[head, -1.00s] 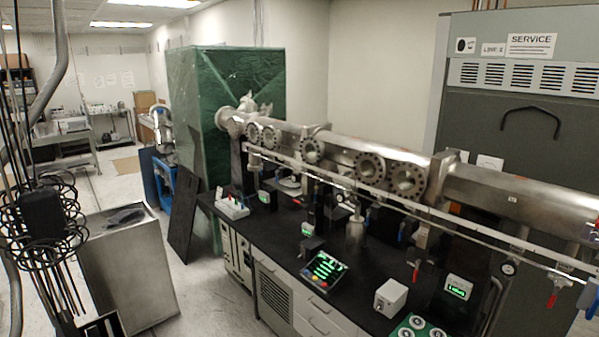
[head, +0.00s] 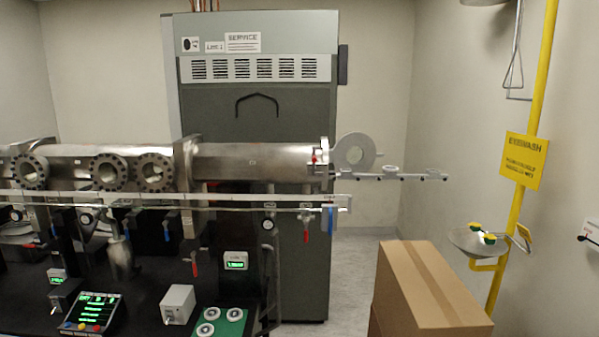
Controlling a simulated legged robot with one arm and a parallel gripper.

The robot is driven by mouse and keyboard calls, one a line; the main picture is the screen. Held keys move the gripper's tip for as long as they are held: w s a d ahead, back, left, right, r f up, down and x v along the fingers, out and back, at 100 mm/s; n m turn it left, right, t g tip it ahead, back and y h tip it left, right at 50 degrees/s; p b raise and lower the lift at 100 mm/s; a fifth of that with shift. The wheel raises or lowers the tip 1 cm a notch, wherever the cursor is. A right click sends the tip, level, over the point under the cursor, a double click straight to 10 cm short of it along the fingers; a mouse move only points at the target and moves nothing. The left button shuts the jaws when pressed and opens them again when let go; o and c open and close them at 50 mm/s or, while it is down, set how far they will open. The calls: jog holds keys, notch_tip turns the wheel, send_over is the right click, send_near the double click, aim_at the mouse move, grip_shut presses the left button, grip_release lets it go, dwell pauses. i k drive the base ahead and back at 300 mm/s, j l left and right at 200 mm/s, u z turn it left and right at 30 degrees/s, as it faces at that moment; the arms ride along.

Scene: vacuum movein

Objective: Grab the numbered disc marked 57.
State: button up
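Several pale ring-like discs lie on a green mat (head: 236,327) at the front right corner of the black bench, in the head view. One disc (head: 211,313) is at the back left, another disc (head: 234,314) at the back right, and a third disc (head: 205,330) at the front left. Any numbers on them are too small to read, so I cannot tell which is marked 57. My gripper is not in view.
A black bench (head: 142,290) carries a steel beam pipe (head: 250,165), a control box (head: 90,312) and a white box (head: 178,304). A cardboard box (head: 425,290) stands right of the bench. A yellow eyewash post (head: 533,110) is at the right. Floor shows between bench and box.

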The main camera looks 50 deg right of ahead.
aim_at(387, 168)
jog(key=z, duration=2.1)
jog(key=i+j+z, duration=0.15)
jog(key=z, duration=0.8)
